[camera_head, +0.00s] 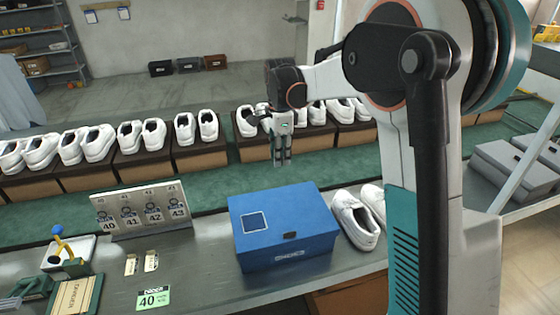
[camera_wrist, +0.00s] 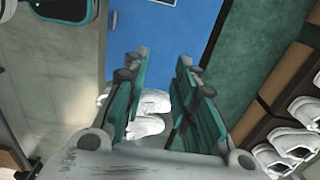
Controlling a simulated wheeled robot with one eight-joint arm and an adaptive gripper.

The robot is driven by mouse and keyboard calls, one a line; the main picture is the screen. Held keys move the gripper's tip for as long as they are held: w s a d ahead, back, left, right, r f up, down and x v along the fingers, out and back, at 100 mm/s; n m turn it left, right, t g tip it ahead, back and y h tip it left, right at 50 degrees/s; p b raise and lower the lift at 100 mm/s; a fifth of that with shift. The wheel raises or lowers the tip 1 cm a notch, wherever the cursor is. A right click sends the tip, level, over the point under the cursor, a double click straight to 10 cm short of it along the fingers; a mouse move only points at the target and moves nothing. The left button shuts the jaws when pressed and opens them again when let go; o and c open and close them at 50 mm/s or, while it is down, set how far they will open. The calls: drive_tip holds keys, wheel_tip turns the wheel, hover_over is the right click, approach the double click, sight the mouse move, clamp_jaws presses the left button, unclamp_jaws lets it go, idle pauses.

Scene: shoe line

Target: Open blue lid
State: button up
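A blue shoebox (camera_head: 286,228) stands on the grey worktable with its blue lid (camera_head: 275,208) closed. The lid has a dark square label and a dark tab at its front edge. My gripper (camera_head: 282,162) hangs fingers down above and behind the box, apart from it. In the wrist view my gripper (camera_wrist: 160,85) shows two teal fingers with a gap between them and nothing held. The blue lid (camera_wrist: 185,40) lies beyond the fingertips there.
White shoes (camera_head: 357,219) stand right of the box, partly hidden by my arm. A size stand (camera_head: 140,208) is at left, with a green "40" card (camera_head: 153,298) in front. Behind runs a green conveyor (camera_head: 225,178) with shoes on brown boxes.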

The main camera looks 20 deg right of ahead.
wheel_tip(320, 180, up, 9)
idle(0.3)
drive_tip(key=s+n+t+b, duration=0.4)
drive_tip(key=s+n, duration=0.5)
drive_tip(key=s, duration=0.8)
drive_tip(key=s+f+n+t+b, duration=0.2)
drive_tip(key=s+f+n, duration=0.7)
drive_tip(key=s, duration=0.5)
drive_tip(key=shift+s+f+t+b, duration=0.35)
drive_tip(key=shift+f+t, duration=0.2)
drive_tip(key=shift+t, duration=0.05)
